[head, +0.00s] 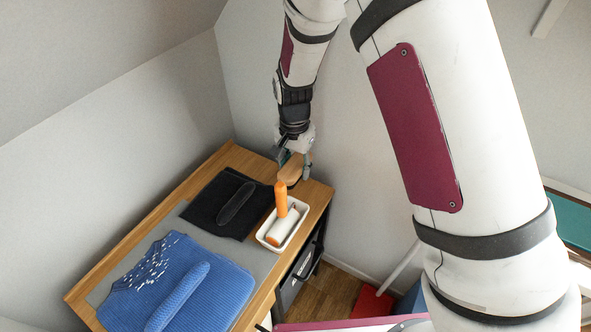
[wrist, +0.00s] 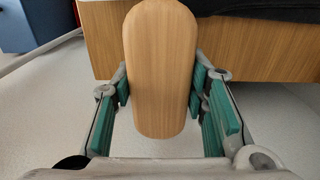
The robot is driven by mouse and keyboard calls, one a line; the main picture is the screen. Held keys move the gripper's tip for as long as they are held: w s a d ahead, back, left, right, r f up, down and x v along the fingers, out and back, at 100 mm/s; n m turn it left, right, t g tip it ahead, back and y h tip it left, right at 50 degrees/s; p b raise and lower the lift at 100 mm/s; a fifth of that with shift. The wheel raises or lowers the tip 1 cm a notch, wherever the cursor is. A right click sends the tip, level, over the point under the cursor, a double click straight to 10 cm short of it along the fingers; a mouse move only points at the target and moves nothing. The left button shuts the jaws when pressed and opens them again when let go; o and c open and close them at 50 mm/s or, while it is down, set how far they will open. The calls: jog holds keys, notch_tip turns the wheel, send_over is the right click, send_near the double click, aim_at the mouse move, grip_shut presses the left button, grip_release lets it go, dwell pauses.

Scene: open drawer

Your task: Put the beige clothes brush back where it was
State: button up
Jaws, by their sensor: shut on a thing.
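The beige clothes brush (head: 291,173) is an oblong with a smooth wooden back. It is in my gripper (head: 295,161) near the far right end of the table. In the wrist view the brush (wrist: 161,65) lies lengthwise between the green finger pads of my gripper (wrist: 163,95), which is shut on it. Its underside is hidden. Whether it touches the table is hard to tell.
A wooden table (head: 82,286) carries a blue knitted garment (head: 235,290) and a black cloth (head: 205,203), each with a long rounded piece on it. A white tray (head: 265,238) holds a roller with an orange handle (head: 281,198). A wall stands behind.

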jog(key=shift+f, duration=0.65)
jog(key=shift+f, duration=0.1)
jog(key=shift+f, duration=0.35)
jog(key=shift+f+b, duration=0.2)
jog(key=shift+b, duration=0.1)
jog(key=o, duration=1.1)
jog(key=shift+r, duration=0.15)
